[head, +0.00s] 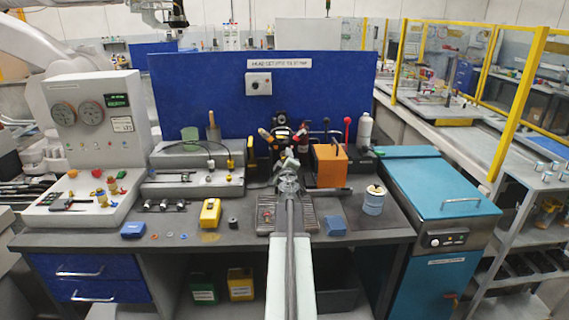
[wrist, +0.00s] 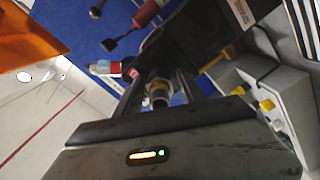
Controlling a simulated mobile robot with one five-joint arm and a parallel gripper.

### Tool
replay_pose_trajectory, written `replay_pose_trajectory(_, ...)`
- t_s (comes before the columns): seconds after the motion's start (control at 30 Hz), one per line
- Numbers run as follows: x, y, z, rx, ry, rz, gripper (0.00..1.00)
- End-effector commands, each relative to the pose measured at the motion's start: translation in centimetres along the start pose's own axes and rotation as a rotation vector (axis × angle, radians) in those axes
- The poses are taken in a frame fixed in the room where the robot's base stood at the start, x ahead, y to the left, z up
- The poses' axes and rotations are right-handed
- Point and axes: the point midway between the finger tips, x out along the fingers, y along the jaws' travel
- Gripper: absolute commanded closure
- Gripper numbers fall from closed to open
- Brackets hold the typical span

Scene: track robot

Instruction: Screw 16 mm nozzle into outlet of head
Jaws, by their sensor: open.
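My gripper (head: 288,164) is at the end of my arm over the middle of the bench, in front of a dark head-like fitting (head: 281,132) with orange and yellow parts. In the wrist view my gripper's two dark fingers (wrist: 158,88) stand apart. A brass and silver cylindrical fitting (wrist: 158,94) shows between them; I cannot tell whether they touch it, or whether it is the nozzle or part of the head. The head's outlet cannot be made out. Several small dark cylindrical parts (head: 165,205) lie on the left of the bench; their sizes cannot be read.
An orange box (head: 331,166) stands close to the right of my gripper. A grey fixture (head: 195,181) with black cables is at left. A yellow device (head: 210,213) and blue box (head: 133,229) lie in front. A blue panel (head: 200,95) closes the back.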

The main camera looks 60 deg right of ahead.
Motion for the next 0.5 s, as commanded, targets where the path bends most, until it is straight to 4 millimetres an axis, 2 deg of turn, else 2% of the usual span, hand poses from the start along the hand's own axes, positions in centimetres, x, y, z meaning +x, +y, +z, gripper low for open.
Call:
replay_pose_trajectory(0.33, -0.12, -0.04, -0.07, 0.000, 0.001, 0.000, 0.54)
replay_pose_trajectory(0.5, -0.82, -0.05, -0.10, 0.000, 0.001, -0.001, 0.54)
